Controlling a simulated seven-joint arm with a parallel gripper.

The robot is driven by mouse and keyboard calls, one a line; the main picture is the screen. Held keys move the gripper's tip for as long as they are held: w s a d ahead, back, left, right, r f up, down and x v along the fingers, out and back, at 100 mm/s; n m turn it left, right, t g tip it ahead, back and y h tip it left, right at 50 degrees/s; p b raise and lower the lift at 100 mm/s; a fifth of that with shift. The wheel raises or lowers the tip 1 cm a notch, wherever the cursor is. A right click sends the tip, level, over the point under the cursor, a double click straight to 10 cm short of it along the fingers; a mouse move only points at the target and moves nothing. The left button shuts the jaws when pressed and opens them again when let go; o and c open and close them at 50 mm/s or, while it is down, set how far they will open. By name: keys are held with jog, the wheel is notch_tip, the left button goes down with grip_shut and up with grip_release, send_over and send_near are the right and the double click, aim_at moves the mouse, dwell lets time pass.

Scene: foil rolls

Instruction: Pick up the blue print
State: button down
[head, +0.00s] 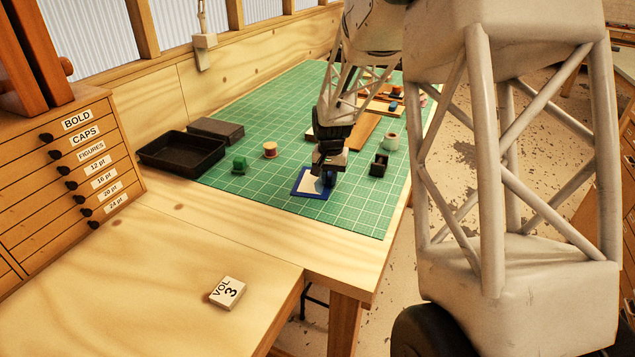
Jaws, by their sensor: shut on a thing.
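The blue print (311,187) is a small flat square with a blue border and a pale middle. It is at the front part of the green cutting mat (265,195), lying on it or very close to it; I cannot tell if there is a gap. My gripper (328,176) points down over the print's right side and is shut on it. The dark fingers hide that part of the print, and some blue shows between and beside them.
A "VOL 3" block (227,293) lies on the front bench.

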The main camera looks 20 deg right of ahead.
jog(key=shift+r, duration=0.1)
notch_tip(320, 180, up, 18)
dwell(0.8)
